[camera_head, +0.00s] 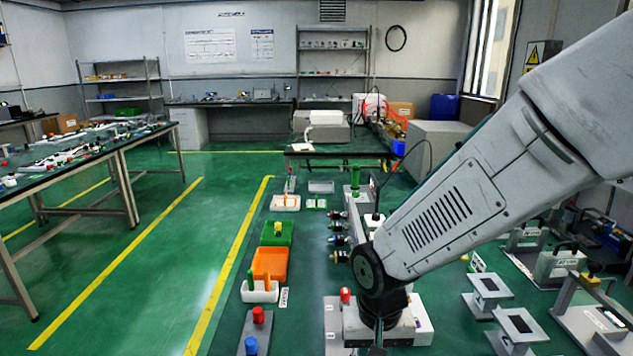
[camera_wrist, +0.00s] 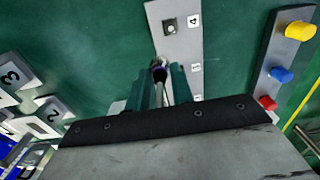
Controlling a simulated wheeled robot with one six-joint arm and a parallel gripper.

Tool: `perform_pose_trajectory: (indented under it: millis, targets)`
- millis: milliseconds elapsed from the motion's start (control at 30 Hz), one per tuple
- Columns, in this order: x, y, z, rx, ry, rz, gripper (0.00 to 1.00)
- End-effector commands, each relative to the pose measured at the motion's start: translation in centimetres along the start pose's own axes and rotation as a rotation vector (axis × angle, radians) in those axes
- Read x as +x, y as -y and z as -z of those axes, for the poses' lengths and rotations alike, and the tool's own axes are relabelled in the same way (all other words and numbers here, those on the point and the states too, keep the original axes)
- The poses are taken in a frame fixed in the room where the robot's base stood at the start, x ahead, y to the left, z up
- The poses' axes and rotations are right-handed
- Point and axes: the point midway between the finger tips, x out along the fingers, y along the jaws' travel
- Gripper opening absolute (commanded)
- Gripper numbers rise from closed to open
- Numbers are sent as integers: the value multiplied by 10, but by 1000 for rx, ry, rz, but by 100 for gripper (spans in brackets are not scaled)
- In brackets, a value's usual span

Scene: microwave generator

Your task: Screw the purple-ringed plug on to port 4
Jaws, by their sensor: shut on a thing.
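My gripper (camera_wrist: 162,80) is in the wrist view, its two teal fingers shut on a dark plug with a purple ring (camera_wrist: 159,71). The plug's black end points away from my gripper. Beyond it lies a light grey port strip (camera_wrist: 166,45). Port 4 (camera_wrist: 170,25) is a small squarish metal fitting with a dark centre near the strip's far end, beside a white label "4" (camera_wrist: 194,20). The plug appears short of port 4 in the picture; its height above the strip cannot be told. In the head view my arm hides the gripper's fingers and the plug.
A grey bar with yellow (camera_wrist: 299,30), blue (camera_wrist: 280,74) and red knobs stands right of the strip. Grey blocks labelled "3" (camera_wrist: 12,76) and "2" lie left. Several ringed plugs (camera_head: 338,228) sit beyond my arm, near an orange bin (camera_head: 270,264). Green surface around port 4 is clear.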

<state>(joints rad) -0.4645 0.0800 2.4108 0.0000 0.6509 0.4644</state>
Motion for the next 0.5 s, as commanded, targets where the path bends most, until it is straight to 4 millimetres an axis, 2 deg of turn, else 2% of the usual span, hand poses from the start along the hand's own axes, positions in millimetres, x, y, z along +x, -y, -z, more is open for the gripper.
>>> perform_pose_trajectory:
  millis: [500]
  targets:
    - [3,24,-28,-1,0,0,0]
